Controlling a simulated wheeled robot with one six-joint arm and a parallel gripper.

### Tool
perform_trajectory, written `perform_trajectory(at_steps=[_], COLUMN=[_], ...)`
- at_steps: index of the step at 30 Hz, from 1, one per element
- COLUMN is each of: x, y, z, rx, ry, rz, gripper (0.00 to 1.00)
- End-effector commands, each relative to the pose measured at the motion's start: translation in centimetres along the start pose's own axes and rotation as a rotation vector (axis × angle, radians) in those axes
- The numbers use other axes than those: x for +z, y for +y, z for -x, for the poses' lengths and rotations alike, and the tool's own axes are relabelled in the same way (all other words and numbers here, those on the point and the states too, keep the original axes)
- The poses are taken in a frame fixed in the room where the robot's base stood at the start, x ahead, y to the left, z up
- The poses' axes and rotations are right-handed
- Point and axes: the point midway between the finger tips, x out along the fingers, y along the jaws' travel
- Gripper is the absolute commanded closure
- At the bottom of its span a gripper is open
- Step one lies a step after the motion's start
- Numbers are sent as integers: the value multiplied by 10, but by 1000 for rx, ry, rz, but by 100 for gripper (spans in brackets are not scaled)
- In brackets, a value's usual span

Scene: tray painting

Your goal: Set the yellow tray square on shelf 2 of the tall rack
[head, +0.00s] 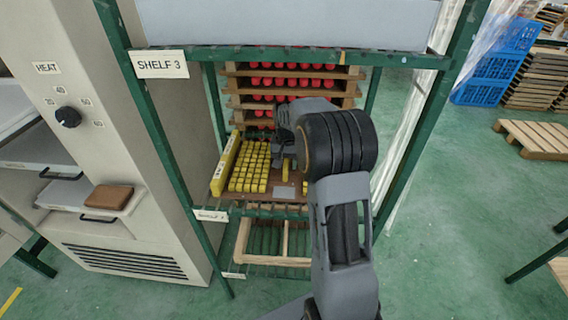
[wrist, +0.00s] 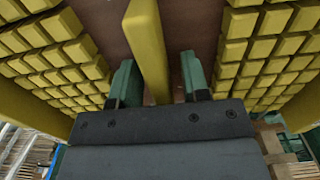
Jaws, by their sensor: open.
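The yellow tray (head: 225,163) has a brown base, yellow side walls and rows of yellow blocks. In the head view it is inside the tall rack (head: 162,130), at the level of the shelf 2 label (head: 211,215), and looks to rest there. My arm hides its right part, so I cannot tell whether it is fully square. My gripper (wrist: 157,78) is open. Its two green fingers stand either side of the tray's yellow middle bar (wrist: 147,45), with visible gaps. In the head view my gripper (head: 287,160) is over the tray, partly hidden by my wrist.
Shelf 3 (head: 290,57) holds a grey tray (head: 290,22) just above my arm. Wooden trays with red pieces (head: 290,83) are stacked behind. A wooden frame (head: 243,240) lies below. A heater cabinet (head: 75,75) stands left.

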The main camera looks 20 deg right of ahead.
Motion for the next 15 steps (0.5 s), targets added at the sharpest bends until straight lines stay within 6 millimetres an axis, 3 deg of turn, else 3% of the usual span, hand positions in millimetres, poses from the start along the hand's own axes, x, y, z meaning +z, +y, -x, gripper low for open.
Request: perform_trajectory(at_steps=[9, 15], x=[0, 3], y=[0, -1], z=[49, 70], rx=[-1, -1], ry=[4, 5], rz=[0, 6], gripper=[58, 58])
